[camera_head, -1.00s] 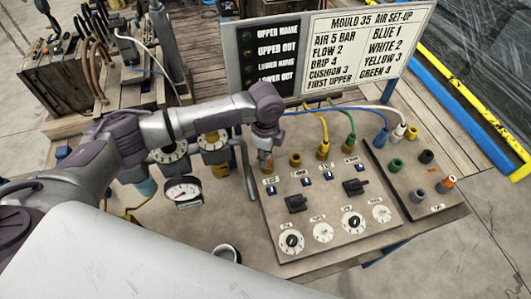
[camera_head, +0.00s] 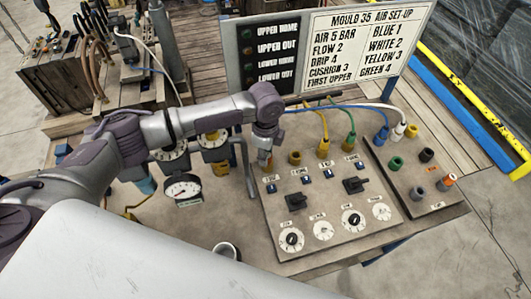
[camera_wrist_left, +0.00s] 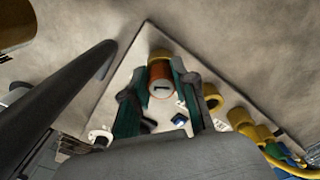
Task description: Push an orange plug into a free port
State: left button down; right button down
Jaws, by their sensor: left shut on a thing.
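My left gripper (camera_head: 265,160) is over the left end of the port row on the sloped panel (camera_head: 330,212). In the left wrist view its green-padded fingers (camera_wrist_left: 160,95) are shut around an orange plug (camera_wrist_left: 161,78), whose end carries a dark mark. The plug lines up with a brass port (camera_wrist_left: 159,54) and overlaps it; how deep it sits is hidden. A free brass port (camera_head: 295,158) is beside it. My right gripper is not in view.
A set-up sign (camera_head: 365,45) stands behind the panel. A side board (camera_head: 415,185) at right holds several coloured fittings. Dials, a gauge (camera_head: 182,188) and a cup (camera_head: 227,250) are left of the panel. Hoses arch behind the ports.

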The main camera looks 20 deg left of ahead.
pick_arm(q)
jog(key=shift+f, duration=0.1)
jog(key=shift+c, duration=2.2)
grip_release()
notch_tip(320, 180, up, 8)
jog(key=p, duration=0.8)
jog(key=shift+f, duration=0.2)
jog(key=shift+s+f, duration=0.1)
